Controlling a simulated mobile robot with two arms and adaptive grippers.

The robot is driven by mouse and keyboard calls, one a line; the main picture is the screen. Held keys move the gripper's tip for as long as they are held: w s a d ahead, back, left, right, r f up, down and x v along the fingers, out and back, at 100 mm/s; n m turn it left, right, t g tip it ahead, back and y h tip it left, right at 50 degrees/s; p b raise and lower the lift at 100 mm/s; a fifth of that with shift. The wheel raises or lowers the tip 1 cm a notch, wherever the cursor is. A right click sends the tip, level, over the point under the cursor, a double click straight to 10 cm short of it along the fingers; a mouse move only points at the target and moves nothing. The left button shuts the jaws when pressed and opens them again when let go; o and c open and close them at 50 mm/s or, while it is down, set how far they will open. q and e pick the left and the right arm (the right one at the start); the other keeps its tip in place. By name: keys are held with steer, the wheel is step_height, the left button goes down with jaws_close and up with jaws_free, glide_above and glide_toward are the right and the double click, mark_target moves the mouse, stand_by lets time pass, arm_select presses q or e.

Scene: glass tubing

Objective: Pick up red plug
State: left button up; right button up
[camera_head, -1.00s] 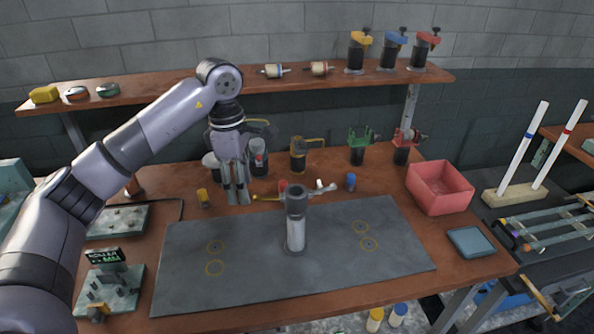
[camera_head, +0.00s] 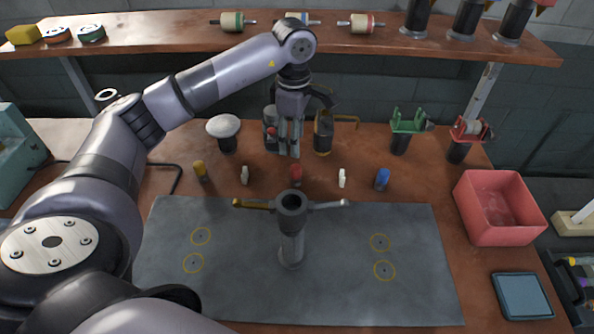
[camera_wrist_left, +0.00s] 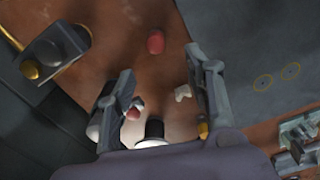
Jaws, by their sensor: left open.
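The red plug (camera_head: 296,174) stands on the brown bench just behind the dark mat, in a row with other plugs. It also shows in the left wrist view (camera_wrist_left: 155,41), ahead of the fingers, with bare bench around it. My left gripper (camera_head: 288,152) points down, just behind and slightly left of the red plug in the head view. In the left wrist view the gripper (camera_wrist_left: 160,75) has its fingers apart with nothing held. Its height above the bench is hard to tell. My right gripper is not in view.
A yellow plug (camera_head: 200,170), two white pieces (camera_head: 245,175) and a blue plug (camera_head: 382,179) share the row. A grey post with two arms (camera_head: 291,235) stands on the mat (camera_head: 350,300) in front. Dark holders (camera_head: 323,135) stand behind. A red bin (camera_head: 500,240) is at right.

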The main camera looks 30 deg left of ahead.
mark_target(296, 167)
arm_select(q)
steer(key=f+p, duration=0.1)
steer(key=f, duration=0.5)
steer(key=shift+w+f, duration=0.15)
steer(key=shift+w, duration=0.05)
steer(key=shift+f+p, duration=0.25)
steer(key=shift+p, duration=0.15)
step_height(296, 167, down, 4)
steer(key=shift+w+a+r+p, duration=0.1)
steer(key=shift+w+r+p, duration=0.1)
steer(key=shift+p, duration=0.7)
steer(key=shift+f, duration=0.55)
arm_select(e)
steer(key=r, duration=0.2)
steer(key=w+r, duration=0.1)
steer(key=r, duration=0.1)
arm_select(q)
steer(key=shift+c, duration=0.5)
steer(key=shift+c, duration=0.7)
jaws_close()
